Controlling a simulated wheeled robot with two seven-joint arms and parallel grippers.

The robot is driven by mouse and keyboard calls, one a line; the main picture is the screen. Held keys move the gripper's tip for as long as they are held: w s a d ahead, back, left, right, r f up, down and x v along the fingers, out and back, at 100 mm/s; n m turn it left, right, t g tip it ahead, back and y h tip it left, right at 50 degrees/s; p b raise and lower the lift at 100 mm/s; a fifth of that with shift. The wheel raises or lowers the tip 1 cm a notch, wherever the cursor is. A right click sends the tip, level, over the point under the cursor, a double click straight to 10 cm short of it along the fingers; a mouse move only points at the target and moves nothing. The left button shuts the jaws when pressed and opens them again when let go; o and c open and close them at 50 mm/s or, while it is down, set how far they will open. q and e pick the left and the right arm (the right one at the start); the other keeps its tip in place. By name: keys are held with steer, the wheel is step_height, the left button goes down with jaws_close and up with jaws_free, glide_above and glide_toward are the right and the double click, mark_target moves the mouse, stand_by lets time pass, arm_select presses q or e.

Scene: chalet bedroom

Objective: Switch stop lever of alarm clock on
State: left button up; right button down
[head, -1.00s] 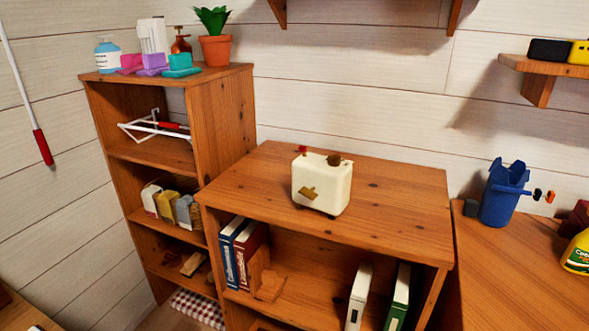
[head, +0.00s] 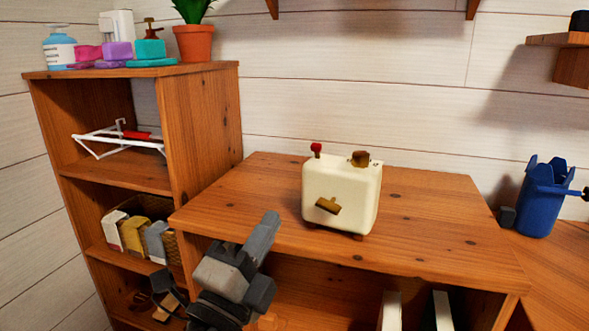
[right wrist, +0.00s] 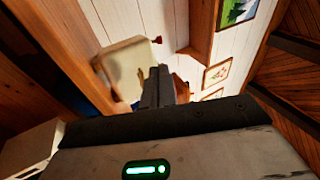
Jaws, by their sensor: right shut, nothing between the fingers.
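The alarm clock (head: 342,193) is a cream box with rounded edges, upright on the wooden cabinet top. A red-tipped lever (head: 316,149) stands on its top left. A brown knob (head: 360,158) is on its top right, and a brown key-like piece (head: 328,205) is on its front. My right gripper (head: 266,232) is shut and empty, in front of the cabinet edge and left of the clock, apart from it. In the right wrist view the clock (right wrist: 124,62) lies beyond the shut fingers (right wrist: 158,86), its red lever (right wrist: 157,40) to the right. My left gripper is not in view.
The cabinet top (head: 430,225) is bare around the clock. A taller shelf (head: 205,130) with bottles, soaps and a potted plant (head: 194,42) stands at left. A blue container (head: 538,200) is on the desk at right.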

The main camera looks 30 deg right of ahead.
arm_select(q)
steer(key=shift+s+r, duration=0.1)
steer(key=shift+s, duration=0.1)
arm_select(e)
steer(key=shift+s, duration=0.2)
steer(key=shift+r, duration=0.1)
steer(key=p, duration=0.6)
glide_toward(315, 149)
steer(key=x, duration=0.5)
steer(key=shift+d+r, duration=0.1)
steer(key=shift+r, duration=0.15)
steer(key=shift+w+d+r, duration=0.15)
steer(key=shift+w+d, duration=0.25)
steer(key=shift+d, duration=0.1)
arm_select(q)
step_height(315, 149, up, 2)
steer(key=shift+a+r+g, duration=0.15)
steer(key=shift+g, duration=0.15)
arm_select(e)
steer(key=shift+d, duration=0.15)
